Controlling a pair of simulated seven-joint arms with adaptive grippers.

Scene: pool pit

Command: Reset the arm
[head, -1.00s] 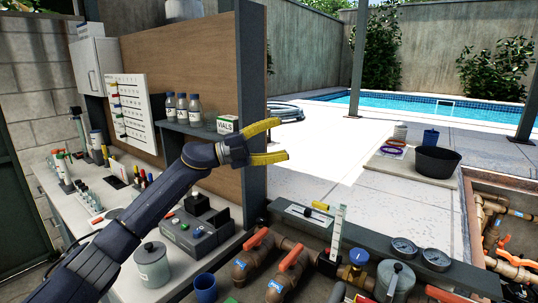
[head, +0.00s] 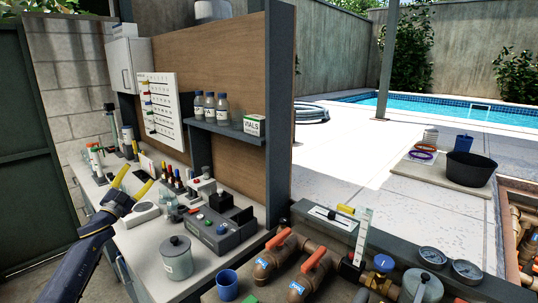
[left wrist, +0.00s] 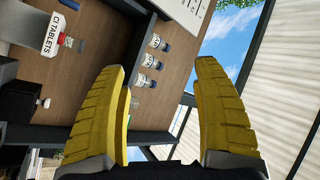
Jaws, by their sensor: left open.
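My left gripper (head: 132,183) has yellow ridged fingers on a dark blue arm that comes in from the lower left in the head view. It hangs over the left front part of the white bench, in front of the test gear. Its fingers are spread with nothing between them, and in the left wrist view the open fingers (left wrist: 162,110) stand wide apart. The left wrist view is tilted and shows the wooden panel and small bottles beyond the fingers. My right gripper does not show.
The bench (head: 148,248) holds a grey lidded pot (head: 177,258), a dark grey device (head: 215,232) and several small bottles. A blue cup (head: 227,285) stands near brown pipes with orange handles (head: 315,258). A shelf (head: 232,131) carries bottles and a VIALS box (head: 254,125).

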